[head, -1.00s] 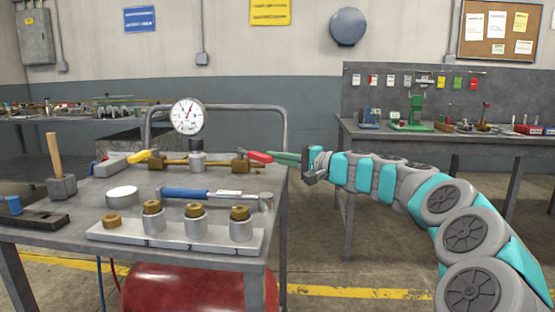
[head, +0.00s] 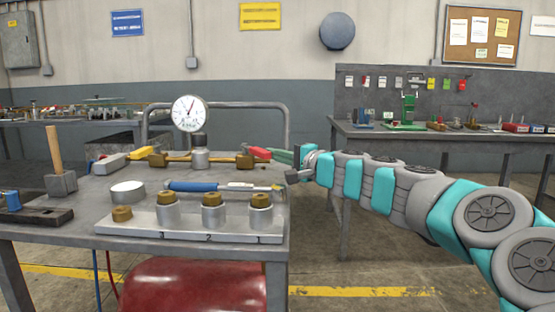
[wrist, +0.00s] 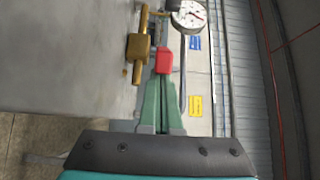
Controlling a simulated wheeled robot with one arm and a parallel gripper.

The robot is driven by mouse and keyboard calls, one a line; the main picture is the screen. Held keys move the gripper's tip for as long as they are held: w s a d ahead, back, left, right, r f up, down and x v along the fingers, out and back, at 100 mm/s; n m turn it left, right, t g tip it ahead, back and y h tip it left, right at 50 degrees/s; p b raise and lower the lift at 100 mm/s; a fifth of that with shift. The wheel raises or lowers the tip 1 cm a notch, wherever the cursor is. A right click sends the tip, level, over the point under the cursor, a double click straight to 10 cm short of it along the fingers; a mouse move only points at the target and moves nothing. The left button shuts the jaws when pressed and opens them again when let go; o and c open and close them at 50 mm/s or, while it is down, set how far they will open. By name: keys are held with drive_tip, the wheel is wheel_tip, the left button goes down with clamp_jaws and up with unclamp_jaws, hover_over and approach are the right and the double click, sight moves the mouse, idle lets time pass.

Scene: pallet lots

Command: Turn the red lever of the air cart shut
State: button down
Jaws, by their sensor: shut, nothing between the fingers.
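The air cart (head: 75,225) stands at the left, with a round gauge (head: 190,113) above a brass pipe. The red lever (head: 258,152) sits at the right brass valve (head: 243,161) and points right, towards my gripper (head: 273,154). In the wrist view the red lever (wrist: 164,61) lies just beyond the tips of my green fingers (wrist: 162,82), beside the brass valve (wrist: 138,46). The fingers are shut with nothing between them. Whether the tips touch the lever I cannot tell.
A yellow lever (head: 110,157) is at the pipe's left end. A blue-handled tool (head: 190,186), a mallet (head: 60,183) and a block with brass-topped cylinders (head: 190,228) lie on the cart. A cart rail (head: 287,125) rises behind. A workbench (head: 440,142) stands at the right.

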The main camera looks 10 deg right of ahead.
sight(264, 157)
drive_tip(key=shift+s+a+f+m+t+h, duration=0.1)
drive_tip(key=shift+s+a+m+t+h, duration=0.25)
drive_tip(key=shift+a, duration=0.2)
drive_tip(key=shift+s+a+b, duration=0.25)
drive_tip(key=shift+a, duration=0.35)
drive_tip(key=shift+s+a+b, duration=0.25)
drive_tip(key=shift+a, duration=0.3)
